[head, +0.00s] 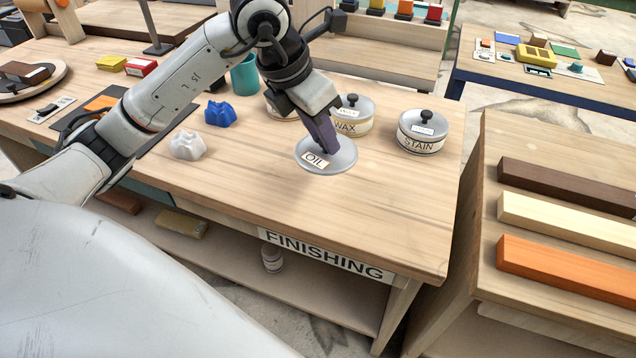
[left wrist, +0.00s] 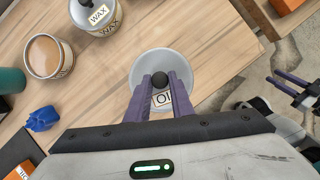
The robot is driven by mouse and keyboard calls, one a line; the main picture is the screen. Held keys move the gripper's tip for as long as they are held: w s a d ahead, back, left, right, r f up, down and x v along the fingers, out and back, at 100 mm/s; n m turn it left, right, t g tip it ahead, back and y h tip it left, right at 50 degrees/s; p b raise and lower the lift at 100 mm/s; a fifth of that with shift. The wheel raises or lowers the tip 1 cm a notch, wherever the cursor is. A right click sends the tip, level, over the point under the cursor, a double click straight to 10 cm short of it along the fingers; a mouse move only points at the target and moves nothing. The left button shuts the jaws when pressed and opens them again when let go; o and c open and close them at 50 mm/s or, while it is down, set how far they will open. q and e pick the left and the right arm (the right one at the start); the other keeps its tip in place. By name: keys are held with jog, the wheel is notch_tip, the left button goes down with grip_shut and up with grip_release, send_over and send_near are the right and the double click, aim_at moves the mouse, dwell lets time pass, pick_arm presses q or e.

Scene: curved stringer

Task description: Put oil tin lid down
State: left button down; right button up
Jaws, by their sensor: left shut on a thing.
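The oil tin lid (head: 340,160) is a round grey metal disc with an OIL label and a dark knob. My left gripper (head: 325,146) is shut on its knob from above; the left wrist view shows the fingers on both sides of the knob and the lid (left wrist: 145,66) beneath. The lid looks level over the bare front of the finishing bench; I cannot tell whether it touches the top. An open tin (left wrist: 49,72) with amber contents stands behind, mostly hidden by my arm in the head view. My right gripper (left wrist: 291,84) shows at the right, empty, its fingers apart.
The lidded wax tin (head: 352,122) and stain tin (head: 422,135) stand behind and to the right of the lid. The bench front (head: 400,220) is clear.

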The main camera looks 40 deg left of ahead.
pick_arm(q)
jog(key=n, duration=0.1)
jog(key=a+n, duration=0.1)
jog(key=y, duration=0.1)
jog(key=shift+w+a+r+n, duration=0.25)
jog(key=shift+w+n, duration=0.05)
jog(key=shift+n, duration=0.1)
jog(key=shift+a+f+n, duration=0.2)
jog(key=shift+f+n, duration=0.05)
jog(key=shift+n, duration=0.05)
notch_tip(320, 180, down, 9)
jog(key=shift+f+b, duration=0.2)
jog(key=shift+b, duration=0.2)
jog(key=shift+f, duration=0.1)
jog(key=c, duration=1.6)
grip_release()
jog(key=shift+o, duration=0.2)
